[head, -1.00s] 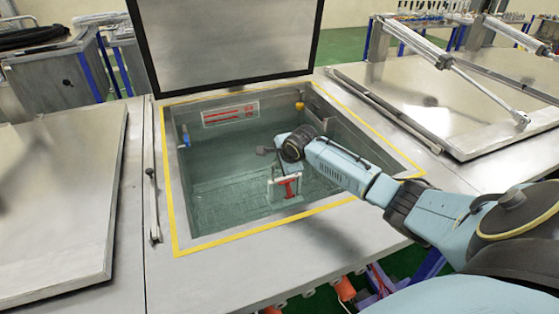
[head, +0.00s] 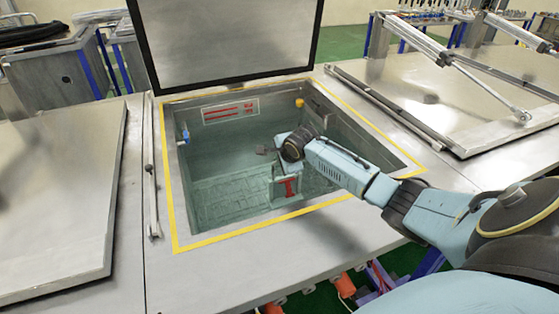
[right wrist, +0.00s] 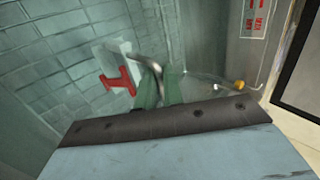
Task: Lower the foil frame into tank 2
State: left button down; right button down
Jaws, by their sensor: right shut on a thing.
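The open tank (head: 240,232) in the middle has a yellow-edged rim and greenish water inside. I cannot read a tank number. The foil frame (head: 287,187), a small pale frame with a red piece in it, is down inside the tank. It also shows in the right wrist view (right wrist: 118,78), pale and red against the tiled tank wall. My right gripper (head: 281,168) reaches into the tank and is shut on the frame's upper part. In the right wrist view its greenish fingertips (right wrist: 157,88) close around a thin metal hanger. My left gripper is not in view.
The raised lid (head: 230,45) stands behind the tank. Closed metal lids lie left (head: 60,200) and right (head: 460,95). A red-striped label (head: 230,111) and a yellow knob (head: 299,103) are on the tank's inner wall. Open water lies left of the frame.

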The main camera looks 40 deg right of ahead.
jog(key=shift+f, duration=0.2)
jog(key=c, duration=1.5)
grip_release()
jog(key=shift+o, duration=0.2)
jog(key=p+v, duration=0.2)
jog(key=v, duration=1.1)
notch_tip(320, 180, up, 12)
jog(key=p, duration=1.4)
jog(key=shift+s+r, duration=0.15)
jog(key=shift+r, duration=0.05)
jog(key=shift+a, duration=0.1)
